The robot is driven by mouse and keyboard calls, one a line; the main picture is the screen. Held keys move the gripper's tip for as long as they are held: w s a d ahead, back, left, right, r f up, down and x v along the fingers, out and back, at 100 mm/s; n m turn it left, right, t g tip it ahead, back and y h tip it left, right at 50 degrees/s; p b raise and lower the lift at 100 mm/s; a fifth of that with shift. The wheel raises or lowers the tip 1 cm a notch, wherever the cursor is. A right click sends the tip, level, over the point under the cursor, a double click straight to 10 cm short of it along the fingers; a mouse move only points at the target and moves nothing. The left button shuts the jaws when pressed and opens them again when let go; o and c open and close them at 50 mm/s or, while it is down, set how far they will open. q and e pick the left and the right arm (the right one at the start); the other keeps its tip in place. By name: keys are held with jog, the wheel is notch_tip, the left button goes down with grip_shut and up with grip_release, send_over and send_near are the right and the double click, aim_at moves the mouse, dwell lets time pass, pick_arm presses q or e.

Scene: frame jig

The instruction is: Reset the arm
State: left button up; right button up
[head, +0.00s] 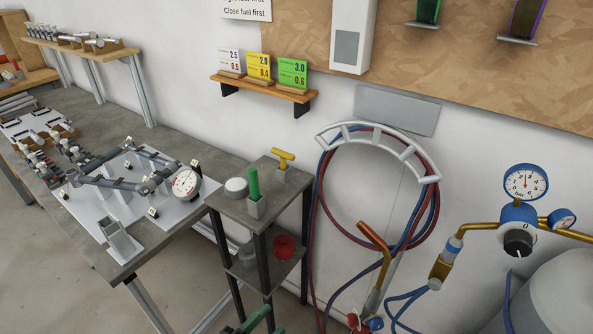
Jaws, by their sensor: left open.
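My left gripper (250,321) shows only in small part, at the bottom edge below the small stand. It is open, and I see nothing held in it. Most of it and the rest of its arm are cut off by the frame. My right gripper is not in view. The frame jig, a light plate (93,222) with grey tubes (112,184) on it, lies on the workbench to the left, well apart from my gripper. A round dial gauge (186,183) stands at its right end.
A small stand (228,210) carries a green rod (254,184), a yellow-handled piece (283,158) and a red ring (284,246). Red and blue hoses (436,205) hang on the wall beside a copper-tipped torch (375,240). A gauge regulator (520,215) is at right. Floor is bare at lower left.

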pick_arm(q)
jog(key=s+a+f+n+g+y, duration=0.4)
jog(key=s+a+f+n+y, duration=0.4)
jog(key=s+a+f+n, duration=0.6)
jog(key=shift+s+a+f+n+g, duration=0.3)
jog(key=shift+s+n, duration=0.35)
jog(key=shift+n, duration=0.15)
